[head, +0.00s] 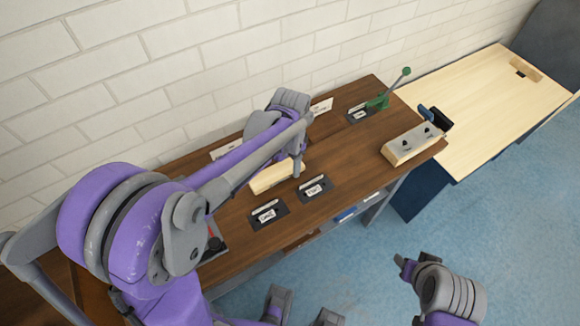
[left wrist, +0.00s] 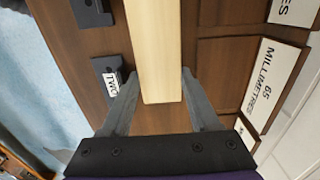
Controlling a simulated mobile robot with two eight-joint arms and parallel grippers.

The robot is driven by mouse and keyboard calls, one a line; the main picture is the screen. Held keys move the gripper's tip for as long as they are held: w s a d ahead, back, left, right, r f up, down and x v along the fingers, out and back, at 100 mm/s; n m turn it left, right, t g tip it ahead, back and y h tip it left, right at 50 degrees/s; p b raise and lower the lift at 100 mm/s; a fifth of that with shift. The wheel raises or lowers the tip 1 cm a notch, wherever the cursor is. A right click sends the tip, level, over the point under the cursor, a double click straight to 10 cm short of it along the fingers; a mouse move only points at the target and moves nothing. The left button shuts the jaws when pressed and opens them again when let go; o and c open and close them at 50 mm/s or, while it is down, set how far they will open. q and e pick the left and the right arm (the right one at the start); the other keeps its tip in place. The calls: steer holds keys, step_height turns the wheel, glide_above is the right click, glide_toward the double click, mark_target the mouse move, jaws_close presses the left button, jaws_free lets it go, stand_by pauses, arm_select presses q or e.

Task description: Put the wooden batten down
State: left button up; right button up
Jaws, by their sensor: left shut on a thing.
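The pale wooden batten (head: 268,181) is over the dark wooden bench (head: 237,222) in the head view, partly hidden by my left arm. My left gripper (head: 296,172) is shut on it. In the left wrist view the batten (left wrist: 155,50) runs lengthwise between the two grey fingers of my left gripper (left wrist: 160,92). I cannot tell whether the batten touches the bench top. Part of my right arm (head: 440,290) shows at the lower right, away from the bench; its jaw state is unclear.
Black labelled holders (head: 268,215) (head: 314,188) stand near the bench's front edge. A green lever tool (head: 380,101) and a metal-topped wooden block (head: 412,146) are at the right. A pale bench (head: 470,110) adjoins.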

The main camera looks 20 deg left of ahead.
arm_select(q)
steer(key=shift+f, duration=1.45)
steer(key=shift+f, duration=0.2)
steer(key=o, duration=1.5)
steer(key=shift+c, duration=0.2)
steer(key=shift+r, duration=0.15)
